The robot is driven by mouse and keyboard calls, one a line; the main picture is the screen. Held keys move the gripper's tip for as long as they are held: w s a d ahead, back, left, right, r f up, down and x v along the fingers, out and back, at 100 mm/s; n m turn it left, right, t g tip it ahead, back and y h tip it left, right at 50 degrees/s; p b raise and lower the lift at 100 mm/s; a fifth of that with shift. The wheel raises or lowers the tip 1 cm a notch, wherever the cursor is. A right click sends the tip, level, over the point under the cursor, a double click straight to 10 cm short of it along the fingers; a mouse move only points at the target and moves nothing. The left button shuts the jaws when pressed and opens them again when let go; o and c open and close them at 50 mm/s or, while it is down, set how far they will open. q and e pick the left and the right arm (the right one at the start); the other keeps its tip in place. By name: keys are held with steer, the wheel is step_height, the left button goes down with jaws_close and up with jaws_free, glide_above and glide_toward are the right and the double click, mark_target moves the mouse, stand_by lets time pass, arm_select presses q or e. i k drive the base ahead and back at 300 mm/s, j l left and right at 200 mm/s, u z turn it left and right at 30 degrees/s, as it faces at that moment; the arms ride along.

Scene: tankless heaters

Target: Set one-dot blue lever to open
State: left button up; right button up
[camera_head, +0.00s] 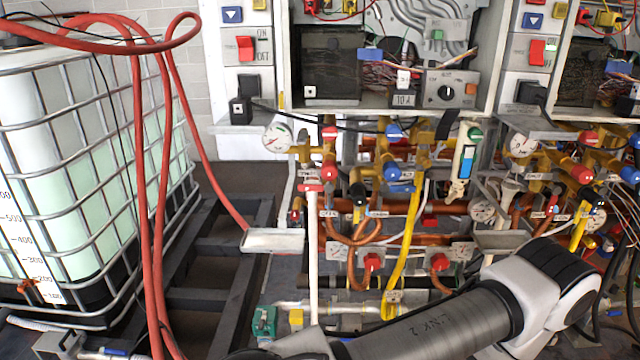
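Two blue levers sit on the yellow brass valves in the middle. The upper blue lever (394,132) is short and near the top row of pipes. The lower blue lever (391,172) is just below it. Small pale marks show on them, but I cannot count the dots, so I cannot tell which is the one-dot lever. More blue levers (629,174) show at the right edge on a second valve set. Neither of my grippers is in view. A grey and white link of my own arm crosses the lower right, below the valves.
Red levers (329,172), pressure gauges (277,138) and a blue-white vertical cartridge (465,160) crowd the valves. Heater cabinets (372,60) are above. A caged tank (75,180) with red hoses (150,200) stands left. A small metal shelf (273,241) sticks out below.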

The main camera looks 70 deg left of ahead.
mark_target(403, 189)
steer(key=u, duration=1.8)
